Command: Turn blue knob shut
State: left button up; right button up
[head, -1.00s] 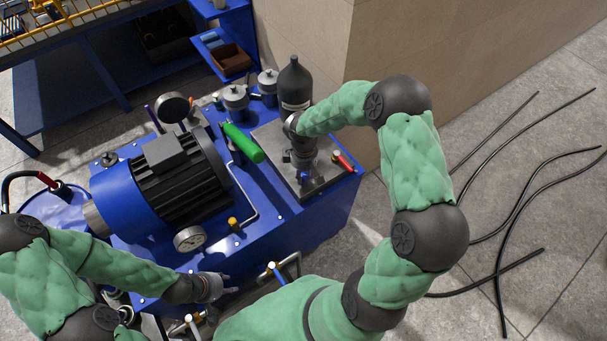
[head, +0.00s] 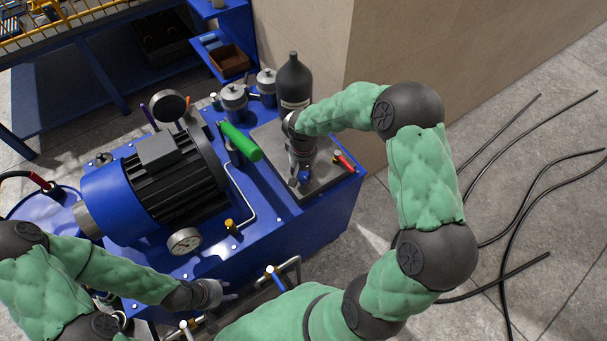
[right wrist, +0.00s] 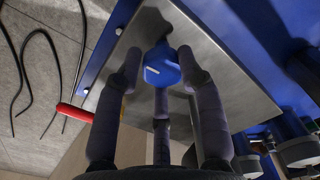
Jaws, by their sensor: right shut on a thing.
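The blue knob (head: 304,177) sits low over the grey metal plate (head: 266,143) on the right of the blue press unit. My right gripper (head: 303,168) reaches down onto it from above, its fingers closed around it. In the right wrist view the blue knob (right wrist: 161,66) shows between the dark fingertips of the right gripper (right wrist: 160,72); its stem is hidden. My left gripper (head: 230,291) is empty beside the front edge of the unit, its fingers spread.
A red-handled valve (head: 345,161) stands close right of the knob, and a green handle (head: 241,141) to its left. A dark bottle (head: 294,82) stands behind. The motor (head: 165,180) and gauge (head: 185,241) fill the left. Black hoses (head: 515,215) lie on the floor.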

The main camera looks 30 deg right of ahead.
aim_at(303, 177)
jog(key=shift+s+a+f+m, duration=0.25)
jog(key=shift+s+f+m, duration=0.05)
jog(key=shift+s+m, duration=0.1)
jog(key=o, duration=1.1)
jog(key=shift+w+r, duration=0.1)
jog(key=shift+r, duration=0.05)
jog(key=shift+w, duration=0.1)
jog(key=shift+r, duration=0.3)
notch_tip(303, 177, up, 11)
jog(key=shift+r, duration=0.2)
